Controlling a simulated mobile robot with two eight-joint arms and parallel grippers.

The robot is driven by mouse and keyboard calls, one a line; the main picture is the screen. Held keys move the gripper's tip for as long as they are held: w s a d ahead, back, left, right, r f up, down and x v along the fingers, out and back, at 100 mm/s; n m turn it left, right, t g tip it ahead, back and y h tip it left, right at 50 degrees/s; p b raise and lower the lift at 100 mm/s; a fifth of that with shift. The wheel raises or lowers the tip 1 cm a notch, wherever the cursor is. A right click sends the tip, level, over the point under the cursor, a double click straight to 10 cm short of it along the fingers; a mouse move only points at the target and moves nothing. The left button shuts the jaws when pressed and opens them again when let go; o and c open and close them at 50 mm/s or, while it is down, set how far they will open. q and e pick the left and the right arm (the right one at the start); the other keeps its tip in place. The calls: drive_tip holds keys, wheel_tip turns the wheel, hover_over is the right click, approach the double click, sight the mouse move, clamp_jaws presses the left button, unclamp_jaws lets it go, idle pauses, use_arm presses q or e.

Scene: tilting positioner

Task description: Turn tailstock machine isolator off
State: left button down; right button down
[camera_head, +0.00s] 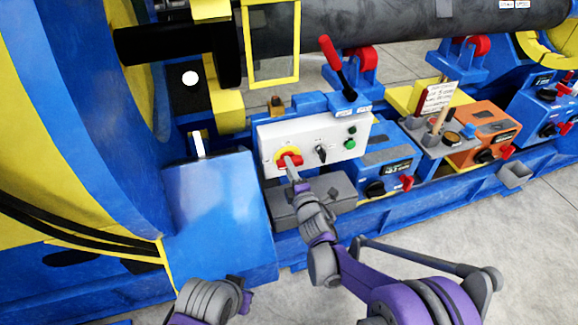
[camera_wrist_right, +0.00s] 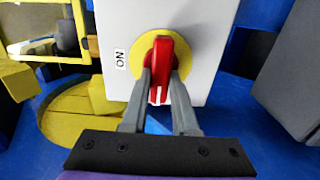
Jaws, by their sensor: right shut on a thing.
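The isolator is a red rotary handle on a yellow disc (camera_head: 291,153), on the left of a white control box (camera_head: 335,136). In the right wrist view the red handle (camera_wrist_right: 159,68) stands upright on the yellow disc (camera_wrist_right: 139,51), beside an "ON" label (camera_wrist_right: 120,59) to its left. My right gripper (camera_head: 292,165) is shut on the red handle, with one finger on each side of it. It also shows in the right wrist view (camera_wrist_right: 160,92). My left gripper (camera_head: 236,290) is low in the head view, apart from the box; its fingers cannot be made out.
A black selector (camera_head: 321,152) and green button (camera_head: 350,144) sit right of the isolator. A red-handled lever (camera_head: 338,62) rises behind the box. A grey case (camera_head: 325,197) lies below. Blue (camera_head: 388,168) and orange (camera_head: 487,135) units stand to the right. The floor in front is clear.

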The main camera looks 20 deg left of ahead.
idle(0.4)
drive_tip(key=c, duration=0.7)
unclamp_jaws()
drive_tip(key=v, duration=1)
drive_tip(key=shift+s+d, duration=0.3)
